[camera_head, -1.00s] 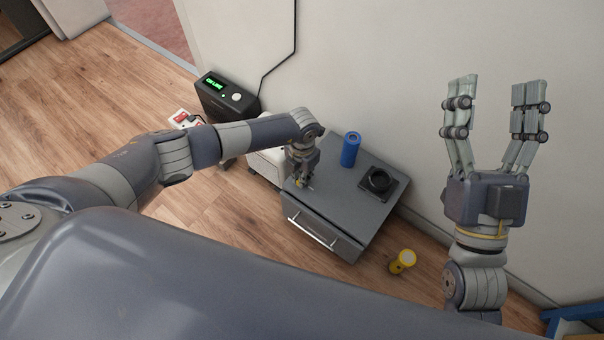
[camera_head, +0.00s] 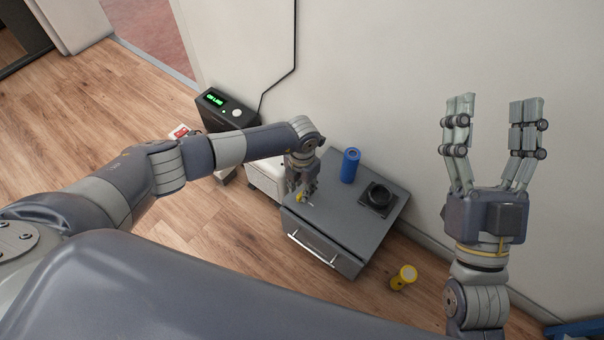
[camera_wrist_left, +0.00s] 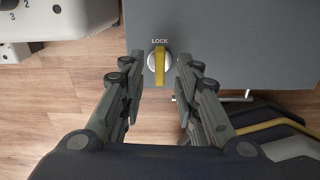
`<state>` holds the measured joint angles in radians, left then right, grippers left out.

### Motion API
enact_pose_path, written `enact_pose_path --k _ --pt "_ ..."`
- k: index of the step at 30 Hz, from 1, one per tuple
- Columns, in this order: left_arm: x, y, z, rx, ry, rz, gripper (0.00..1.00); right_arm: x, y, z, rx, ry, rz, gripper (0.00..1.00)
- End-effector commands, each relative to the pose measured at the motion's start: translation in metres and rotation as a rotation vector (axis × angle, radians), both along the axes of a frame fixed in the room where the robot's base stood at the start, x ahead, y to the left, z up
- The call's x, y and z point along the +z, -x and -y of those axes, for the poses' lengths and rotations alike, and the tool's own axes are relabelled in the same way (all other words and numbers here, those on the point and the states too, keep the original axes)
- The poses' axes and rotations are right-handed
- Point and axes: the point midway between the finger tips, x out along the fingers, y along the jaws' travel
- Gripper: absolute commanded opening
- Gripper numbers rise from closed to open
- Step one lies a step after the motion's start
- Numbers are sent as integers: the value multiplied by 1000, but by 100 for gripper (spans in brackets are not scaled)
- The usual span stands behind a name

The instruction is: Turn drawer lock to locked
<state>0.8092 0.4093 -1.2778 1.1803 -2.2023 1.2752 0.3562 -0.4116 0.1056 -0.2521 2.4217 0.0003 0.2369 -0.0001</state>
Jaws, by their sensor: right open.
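The drawer lock (camera_wrist_left: 159,66) is a yellow bar knob on a round silver base, under the word LOCK on the grey cabinet top (camera_wrist_left: 230,40). The yellow bar points straight up and down in the left wrist view. My left gripper (camera_wrist_left: 160,72) is open, with one finger on each side of the knob and a visible gap to both. In the head view the lock (camera_head: 299,197) is partly hidden by my left gripper (camera_head: 302,190) at the cabinet's left edge. My right gripper (camera_head: 490,115) is open and empty, raised at the right, away from the cabinet.
A blue cylinder (camera_head: 349,165) and a black round-topped device (camera_head: 378,198) stand on the cabinet. Its front has a silver drawer handle (camera_head: 312,248). A yellow cylinder (camera_head: 404,278) is on the floor at right. A black box with green display (camera_head: 222,108) stands behind my left arm.

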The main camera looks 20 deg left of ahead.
Motion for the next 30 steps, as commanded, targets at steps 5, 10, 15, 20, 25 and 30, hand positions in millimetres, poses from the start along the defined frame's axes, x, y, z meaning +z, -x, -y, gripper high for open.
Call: enact_pose_path --k 5,10,15,20,25,30 --pt "42 -1 0 -2 2 5 30 0 0 0 0 0 0 62" --pt "73 -1 0 -1 2 4 30 0 0 0 0 0 0 62" --pt "89 0 -1 1 -1 0 30 0 0 0 0 0 0 62" --pt "93 0 0 0 0 0 30 0 0 0 0 0 0 62" --pt "93 0 0 0 0 0 30 0 0 0 0 0 0 62" --pt "93 0 0 0 0 0 30 0 0 0 0 0 0 62"
